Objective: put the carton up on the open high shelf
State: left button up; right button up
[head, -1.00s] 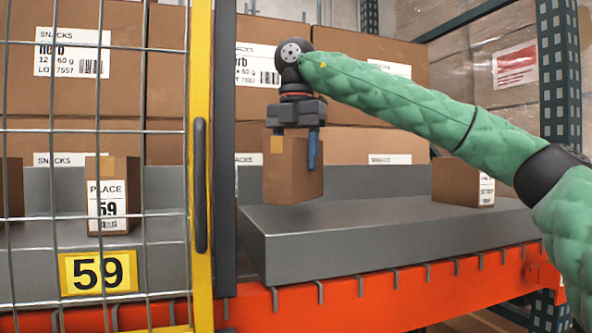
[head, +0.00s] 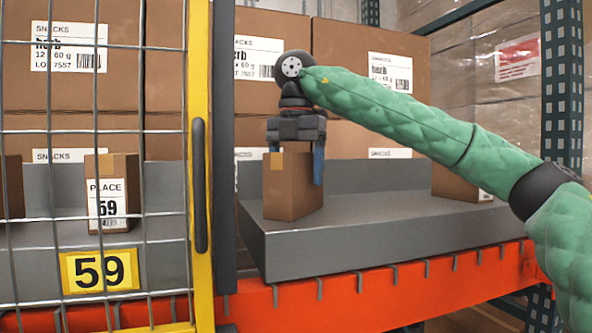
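The brown carton (head: 291,190), with a patch of tan tape near its top, stands upright on the grey deck of the open shelf (head: 370,232), close to its left end. My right gripper (head: 296,165) is above the carton, pointing down, with its blue fingers around the carton's upper part. My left gripper is not in view.
A yellow-framed mesh gate (head: 201,270) covers the left bay, with a labelled box (head: 112,193) and a 59 sign (head: 99,271). Another carton (head: 458,182) stands on the deck's right, partly behind my arm. Large boxes (head: 370,50) fill the back. An orange beam (head: 385,292) runs along the front.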

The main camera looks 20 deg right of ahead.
jog(key=shift+r, duration=0.1)
jog(key=shift+r, duration=0.35)
jog(key=shift+r+b, duration=0.45)
jog(key=shift+r, duration=0.3)
jog(key=shift+r+b, duration=0.65)
jog(key=shift+r, duration=1.35)
notch_tip(320, 180, up, 5)
jog(key=shift+f+b, duration=0.1)
jog(key=shift+b, duration=0.45)
jog(key=shift+r, duration=0.55)
